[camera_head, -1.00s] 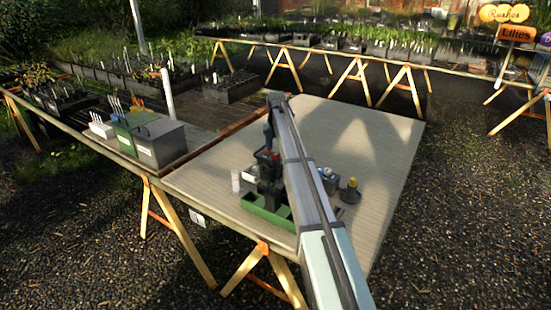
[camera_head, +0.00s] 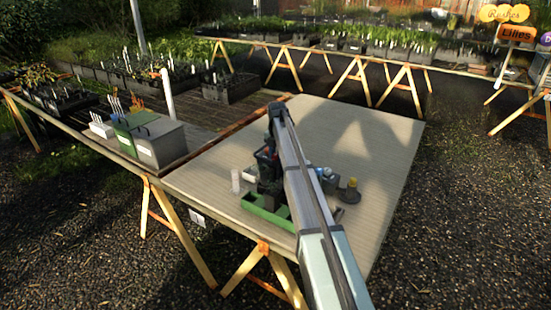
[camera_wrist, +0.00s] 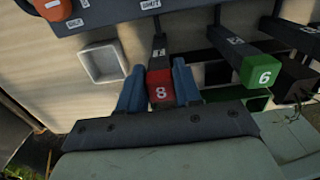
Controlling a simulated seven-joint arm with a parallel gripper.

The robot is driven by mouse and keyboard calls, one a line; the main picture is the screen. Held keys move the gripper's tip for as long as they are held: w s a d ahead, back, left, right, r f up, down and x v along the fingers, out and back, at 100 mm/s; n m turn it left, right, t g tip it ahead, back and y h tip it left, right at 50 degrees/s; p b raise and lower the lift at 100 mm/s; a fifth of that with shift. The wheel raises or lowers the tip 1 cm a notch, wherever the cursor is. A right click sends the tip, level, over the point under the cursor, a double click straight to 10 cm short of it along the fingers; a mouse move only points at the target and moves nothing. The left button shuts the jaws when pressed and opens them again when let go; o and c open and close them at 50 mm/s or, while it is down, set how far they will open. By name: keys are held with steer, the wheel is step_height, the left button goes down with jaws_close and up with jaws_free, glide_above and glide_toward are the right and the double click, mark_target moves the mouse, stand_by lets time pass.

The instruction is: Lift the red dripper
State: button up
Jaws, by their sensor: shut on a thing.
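The red dripper (camera_wrist: 160,86) shows in the wrist view as a red block end marked 8 on a dark stem. My gripper (camera_wrist: 158,80) has its two blue fingers on either side of the red end and is shut on it. In the head view my gripper (camera_head: 267,168) is over the table's near part, partly hidden by my arm. How far the dripper stands clear of what is below it cannot be told.
A dripper with a green end marked 6 (camera_wrist: 261,70) is to the right. A white square cup (camera_wrist: 103,63) is to the left. A dark labelled bar (camera_wrist: 105,13) runs behind. A green tray (camera_head: 256,208) sits below on the table (camera_head: 365,150).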

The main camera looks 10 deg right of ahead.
steer(key=shift+c, duration=1)
